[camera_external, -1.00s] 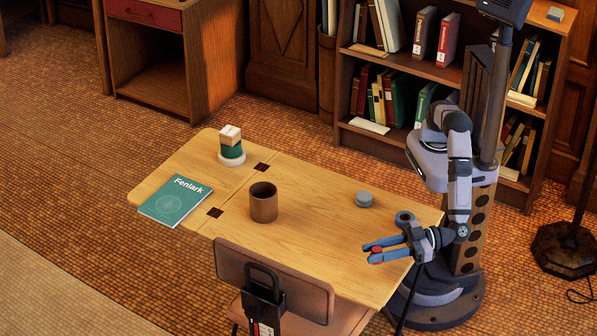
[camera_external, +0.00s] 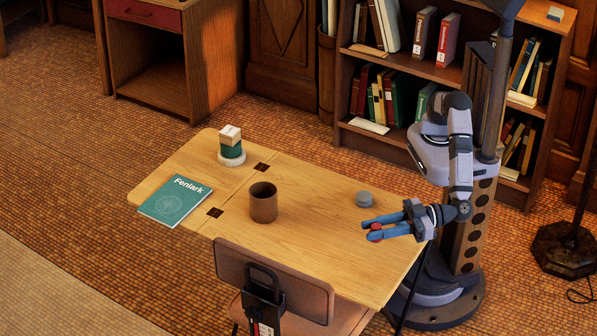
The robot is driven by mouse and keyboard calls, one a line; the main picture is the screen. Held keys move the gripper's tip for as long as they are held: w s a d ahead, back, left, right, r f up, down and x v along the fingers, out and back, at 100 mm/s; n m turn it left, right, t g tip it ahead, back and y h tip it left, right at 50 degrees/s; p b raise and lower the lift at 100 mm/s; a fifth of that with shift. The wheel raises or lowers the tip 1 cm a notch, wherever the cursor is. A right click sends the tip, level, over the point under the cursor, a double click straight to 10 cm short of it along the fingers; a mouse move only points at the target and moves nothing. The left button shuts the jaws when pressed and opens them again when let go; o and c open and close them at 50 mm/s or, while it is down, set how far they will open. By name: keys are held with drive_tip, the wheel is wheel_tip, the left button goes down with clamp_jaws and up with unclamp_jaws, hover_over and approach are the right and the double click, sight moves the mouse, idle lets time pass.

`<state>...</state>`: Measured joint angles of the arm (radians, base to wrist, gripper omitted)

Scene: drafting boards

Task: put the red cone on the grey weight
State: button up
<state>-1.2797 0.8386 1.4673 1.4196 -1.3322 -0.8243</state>
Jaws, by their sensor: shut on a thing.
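The grey weight (camera_external: 364,199) is a short round disc standing on the table, a little behind my gripper in the picture. Its top is bare, and the cone is apart from it.
A brown cup (camera_external: 263,203) stands mid-table. A stack of green and wooden pieces on a white base (camera_external: 231,146) and a teal book (camera_external: 175,201) are at the left of the table (camera_external: 320,252). A chair (camera_external: 275,281) stands at the front. The wood around the weight is clear.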

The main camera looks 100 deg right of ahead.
wheel_tip(320, 180, up, 3)
drive_tip(key=w+d+p, duration=0.2)
drive_tip(key=p, duration=0.4)
drive_tip(key=n+y+p, duration=0.2)
drive_tip(key=y+p, duration=0.1)
drive_tip(key=p, duration=2.2)
hover_over(363, 194)
drive_tip(key=shift+f, duration=0.7)
drive_tip(key=shift+a, duration=0.1)
drive_tip(key=shift+f, duration=0.1)
wheel_tip(363, 194, down, 6)
drive_tip(key=b, duration=0.5)
drive_tip(key=shift+f, duration=0.15)
